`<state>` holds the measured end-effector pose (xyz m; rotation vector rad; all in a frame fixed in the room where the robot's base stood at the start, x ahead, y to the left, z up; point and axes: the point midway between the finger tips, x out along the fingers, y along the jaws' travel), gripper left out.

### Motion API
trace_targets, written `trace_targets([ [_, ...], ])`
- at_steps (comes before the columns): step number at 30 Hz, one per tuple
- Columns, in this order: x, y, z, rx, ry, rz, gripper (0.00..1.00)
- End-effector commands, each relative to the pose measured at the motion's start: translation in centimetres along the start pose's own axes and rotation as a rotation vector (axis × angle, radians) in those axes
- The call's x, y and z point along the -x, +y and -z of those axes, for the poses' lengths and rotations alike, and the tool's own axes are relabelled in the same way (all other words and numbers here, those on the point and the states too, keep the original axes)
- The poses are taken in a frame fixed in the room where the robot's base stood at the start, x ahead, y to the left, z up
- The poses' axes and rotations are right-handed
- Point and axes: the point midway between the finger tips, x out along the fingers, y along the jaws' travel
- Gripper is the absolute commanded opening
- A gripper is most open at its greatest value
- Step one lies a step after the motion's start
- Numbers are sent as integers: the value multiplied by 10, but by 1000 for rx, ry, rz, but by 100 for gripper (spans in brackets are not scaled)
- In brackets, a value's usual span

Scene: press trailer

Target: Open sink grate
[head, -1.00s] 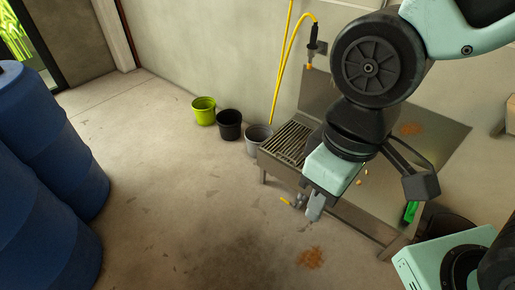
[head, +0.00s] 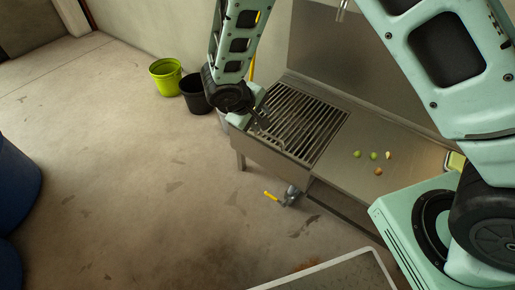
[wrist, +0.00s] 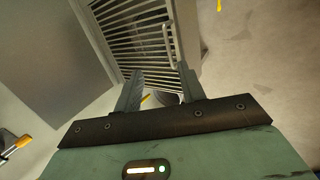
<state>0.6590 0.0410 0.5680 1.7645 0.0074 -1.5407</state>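The sink grate (head: 300,118) is a dark slatted metal panel lying flat in the left end of the steel sink counter (head: 385,150). In the wrist view the grate (wrist: 128,28) shows ahead of the fingers, with a thin bar handle (wrist: 168,40) along its side. My gripper (wrist: 160,70) is open, its two fingers apart and nothing seen between them. The fingertips point toward the grate's edge near the handle; I cannot tell whether they touch.
Several small green and brown round bits (head: 373,156) lie on the counter. A valve with a yellow lever (head: 285,197) sticks out below its front. A green bucket (head: 165,75) and a black bucket (head: 195,92) stand left by the wall. The floor in front is mostly clear.

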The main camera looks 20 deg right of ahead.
Motion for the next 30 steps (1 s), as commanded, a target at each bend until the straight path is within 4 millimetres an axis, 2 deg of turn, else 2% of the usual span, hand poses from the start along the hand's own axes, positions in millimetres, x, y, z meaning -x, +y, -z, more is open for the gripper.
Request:
trace_targets([
  [1, -38, -16, 8, 8, 8, -31, 40],
  [3, -64, -22, 18, 12, 25, -70, 40],
  [6, -89, -28, 28, 17, 45, -107, 40],
  [9, -101, -29, 33, 20, 57, -128, 40],
  [20, -119, -28, 36, 20, 60, -135, 40],
  [30, -156, -23, 38, 20, 59, -135, 40],
])
